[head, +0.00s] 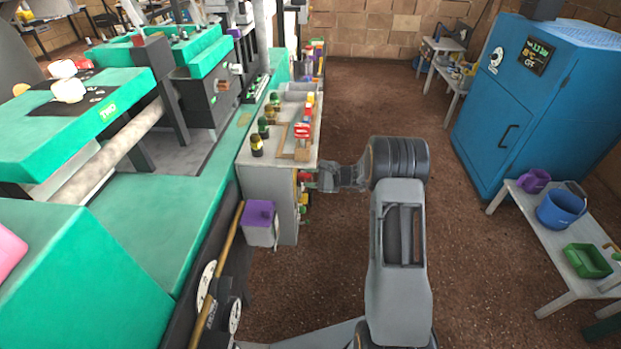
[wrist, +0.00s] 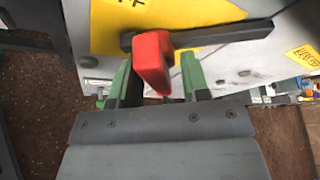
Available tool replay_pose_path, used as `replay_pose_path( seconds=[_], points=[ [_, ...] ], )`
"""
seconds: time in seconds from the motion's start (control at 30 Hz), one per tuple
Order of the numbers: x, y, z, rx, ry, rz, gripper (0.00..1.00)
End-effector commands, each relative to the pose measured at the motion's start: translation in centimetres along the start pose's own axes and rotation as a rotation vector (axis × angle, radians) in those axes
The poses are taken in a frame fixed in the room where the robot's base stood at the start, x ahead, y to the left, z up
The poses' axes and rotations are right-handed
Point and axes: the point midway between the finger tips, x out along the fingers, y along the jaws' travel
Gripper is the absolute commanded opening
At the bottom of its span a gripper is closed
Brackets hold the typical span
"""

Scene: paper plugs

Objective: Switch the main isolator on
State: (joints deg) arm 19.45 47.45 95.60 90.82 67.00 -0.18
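The main isolator shows in the wrist view as a red handle (wrist: 152,60) on a dark bar (wrist: 225,35), in front of a yellow plate (wrist: 185,14) on a pale panel. The bar lies nearly level, tilted slightly up to the right. My gripper (wrist: 157,72) is open, its two green-and-dark fingers on either side of the red handle. Gaps show between the handle and both fingers. In the head view my gripper (head: 326,178) is at the right side of the grey cabinet (head: 267,190); the isolator's handle cannot be made out clearly there.
The cabinet top carries several small bottles (head: 257,146) and coloured blocks. A purple-topped bin (head: 259,222) stands at its front. A green machine (head: 110,230) fills the left. A blue cabinet (head: 530,95) and a bench (head: 555,245) with buckets stand right. The brown floor between is clear.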

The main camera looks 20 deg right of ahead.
Motion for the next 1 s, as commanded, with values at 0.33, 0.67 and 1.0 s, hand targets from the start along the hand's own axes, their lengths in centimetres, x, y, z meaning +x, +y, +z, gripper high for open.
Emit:
replay_pose_path(
  seconds=[0.33,0.67,1.0],
  points=[
    [-0.7,0.0,-0.1,0.002,0.002,0.0,0.45],
    [-6.7,-0.1,0.0,0.002,0.003,-0.003,0.45],
    [-12.2,-0.1,0.0,0.001,0.002,-0.001,0.45]
  ],
)
